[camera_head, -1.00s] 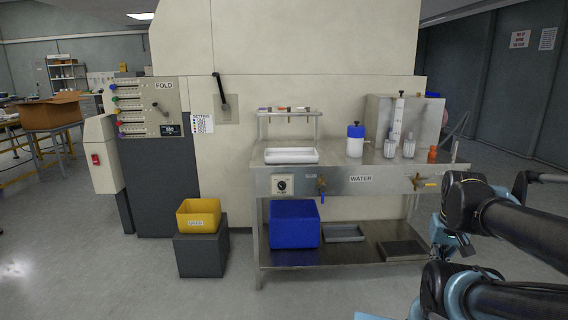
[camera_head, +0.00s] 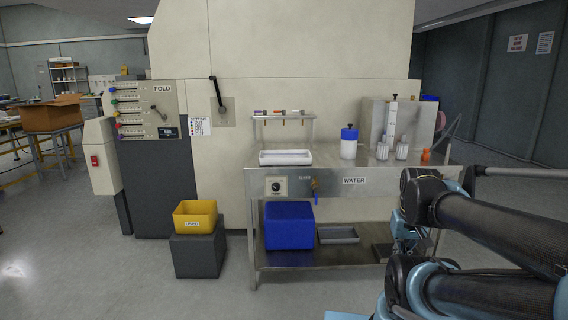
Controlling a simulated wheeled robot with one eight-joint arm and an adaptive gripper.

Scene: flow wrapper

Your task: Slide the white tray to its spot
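The white tray (camera_head: 285,158) is shallow and rectangular. It lies on the left part of the steel bench top (camera_head: 345,179), in front of a small raised shelf. My arm comes in from the right edge, over the right front of the bench and well to the right of the tray. Nothing of mine touches the tray.
Below are a blue bin (camera_head: 289,226) and a grey tray (camera_head: 338,235). A yellow bin (camera_head: 195,216) stands on a dark block at left.

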